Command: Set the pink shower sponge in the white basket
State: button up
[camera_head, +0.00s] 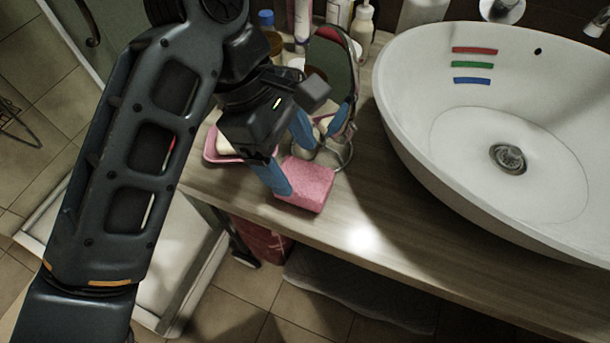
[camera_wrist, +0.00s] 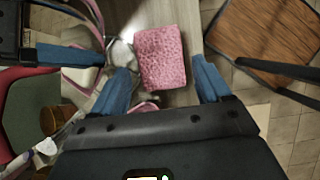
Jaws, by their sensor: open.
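The pink shower sponge (camera_head: 310,184) lies on the wooden counter near its front edge, left of the basin. My gripper (camera_head: 290,158) is over it from the left, with its blue fingers apart. In the wrist view the sponge (camera_wrist: 161,57) appears between the open fingers of my gripper (camera_wrist: 163,72), with a gap on each side. Its near face shows at the fingertips; whether they touch it cannot be told. I cannot make out a white basket in either view.
A pink soap dish (camera_head: 212,150) with pale soap and a round mirror (camera_head: 342,75) on a wire stand are close to my gripper. Bottles (camera_head: 362,22) stand behind. The white basin (camera_head: 420,150) fills the right. Counter in front of the basin is clear.

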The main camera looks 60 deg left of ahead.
aim_at(302, 176)
jog(key=shift+x, duration=1.7)
jog(key=c, duration=0.9)
